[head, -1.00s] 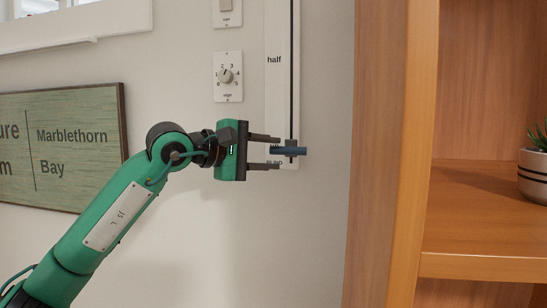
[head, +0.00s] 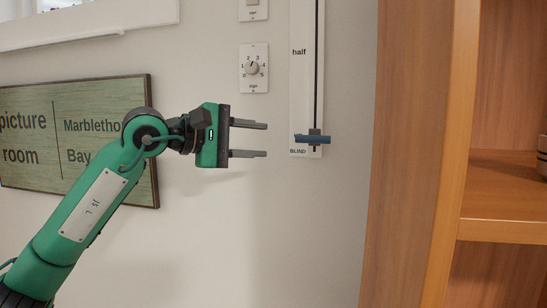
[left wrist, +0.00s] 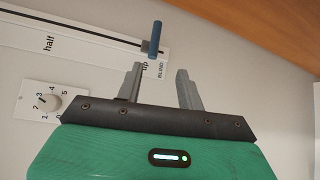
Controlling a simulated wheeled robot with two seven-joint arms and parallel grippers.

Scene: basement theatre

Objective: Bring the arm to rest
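My left gripper (head: 266,140) is open and empty in the head view, its two dark fingers pointing right. It is left of the blue slider handle (head: 312,139), with a clear gap between them. The handle sits near the lower end of a white vertical slider plate (head: 300,90) marked "half" and "BLIND". In the left wrist view the open fingers (left wrist: 159,86) show with nothing between them, and the blue handle (left wrist: 155,40) stands beyond their tips. My right gripper is in neither view.
A dial plate (head: 254,68) is on the wall above my gripper. A green sign (head: 80,125) hangs behind my left arm. A wooden shelf unit (head: 415,150) stands right of the slider. The wall below the slider is bare.

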